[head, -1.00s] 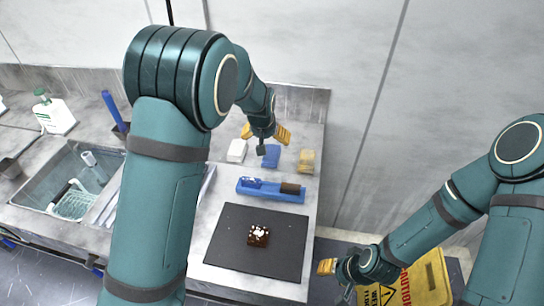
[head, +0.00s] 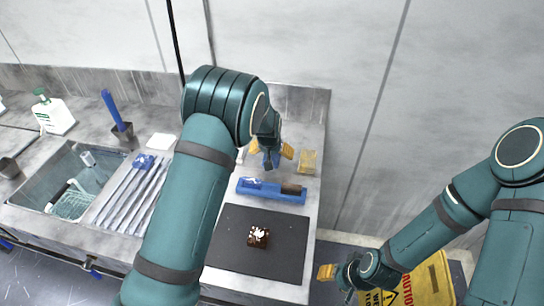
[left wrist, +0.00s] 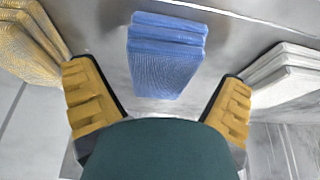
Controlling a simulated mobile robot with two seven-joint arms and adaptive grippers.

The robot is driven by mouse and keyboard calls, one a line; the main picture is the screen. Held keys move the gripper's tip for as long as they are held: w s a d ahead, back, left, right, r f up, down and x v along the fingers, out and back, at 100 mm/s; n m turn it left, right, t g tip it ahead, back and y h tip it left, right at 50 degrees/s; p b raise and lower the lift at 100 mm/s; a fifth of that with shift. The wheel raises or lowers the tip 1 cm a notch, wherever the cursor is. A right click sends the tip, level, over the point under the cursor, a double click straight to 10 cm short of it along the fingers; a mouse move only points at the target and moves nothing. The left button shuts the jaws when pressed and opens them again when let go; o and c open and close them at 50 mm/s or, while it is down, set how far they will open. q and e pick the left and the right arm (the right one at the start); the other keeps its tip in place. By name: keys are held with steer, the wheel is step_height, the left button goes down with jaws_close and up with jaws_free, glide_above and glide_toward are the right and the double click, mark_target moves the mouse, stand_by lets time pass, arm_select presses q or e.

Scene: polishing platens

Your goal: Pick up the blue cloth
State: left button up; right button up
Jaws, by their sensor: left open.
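The blue cloth (left wrist: 166,55) is a folded stack in the left wrist view, lying on the metal counter. It sits ahead of and between the fingers of my left gripper (left wrist: 157,105), which is open with nothing between its yellow-padded fingers. In the head view, my left gripper (head: 270,153) is over the back of the counter, and the blue cloth (head: 270,162) is mostly hidden beneath it. My right gripper (head: 328,272) is low at the right of the counter, away from the cloths; its jaws are too small to read.
A yellow cloth stack (head: 306,162) and a white cloth stack (left wrist: 285,76) flank the blue one. A sink (head: 62,180) is at left.

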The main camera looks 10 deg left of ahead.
arm_select(q)
steer(key=shift+f, duration=0.2)
stand_by(0.6)
steer(key=c, duration=1.3)
